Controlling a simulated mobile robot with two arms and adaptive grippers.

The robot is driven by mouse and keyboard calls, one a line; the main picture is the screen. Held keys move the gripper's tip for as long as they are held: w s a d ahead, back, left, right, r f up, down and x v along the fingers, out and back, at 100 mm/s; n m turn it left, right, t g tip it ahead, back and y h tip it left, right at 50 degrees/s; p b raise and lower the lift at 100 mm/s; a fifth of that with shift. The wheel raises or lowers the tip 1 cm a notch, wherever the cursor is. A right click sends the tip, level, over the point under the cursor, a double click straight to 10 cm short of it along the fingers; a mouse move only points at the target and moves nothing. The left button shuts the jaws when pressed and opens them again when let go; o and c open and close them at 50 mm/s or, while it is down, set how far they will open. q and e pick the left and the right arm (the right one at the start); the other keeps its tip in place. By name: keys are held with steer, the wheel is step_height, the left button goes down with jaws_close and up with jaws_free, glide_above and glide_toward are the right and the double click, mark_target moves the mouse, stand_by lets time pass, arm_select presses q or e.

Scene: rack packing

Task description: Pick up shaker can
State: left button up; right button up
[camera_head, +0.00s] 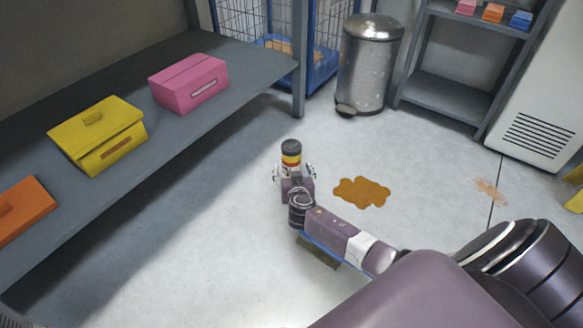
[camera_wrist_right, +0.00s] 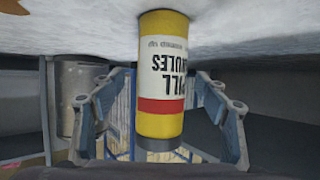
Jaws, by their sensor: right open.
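The shaker can (camera_head: 291,156) is a yellow cylinder with a red band and a dark lid. It stands upright on the floor. In the right wrist view, which is upside down, the can (camera_wrist_right: 162,60) shows large, printed black letters on a white label. My right gripper (camera_head: 294,174) is at the can, with its fingers on either side. In the wrist view the open fingers (camera_wrist_right: 163,90) flank the can, with a visible gap on each side. The gripper partly hides the can's lower part in the head view. My left gripper is not in view.
A brown spill (camera_head: 362,192) lies right of the can. A grey shelf (camera_head: 225,85) on the left holds pink (camera_head: 190,85), yellow (camera_head: 97,140) and orange (camera_head: 22,212) boxes. A metal bin (camera_head: 368,65) stands behind, near a dark rack (camera_head: 440,95). Floor around the can is mostly clear.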

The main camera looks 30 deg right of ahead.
steer(key=shift+b+x, duration=0.75)
steer(key=shift+x, duration=0.8)
steer(key=shift+a, duration=0.1)
steer(key=c, duration=1.5)
steer(key=shift+r, duration=0.1)
steer(key=shift+c, duration=0.9)
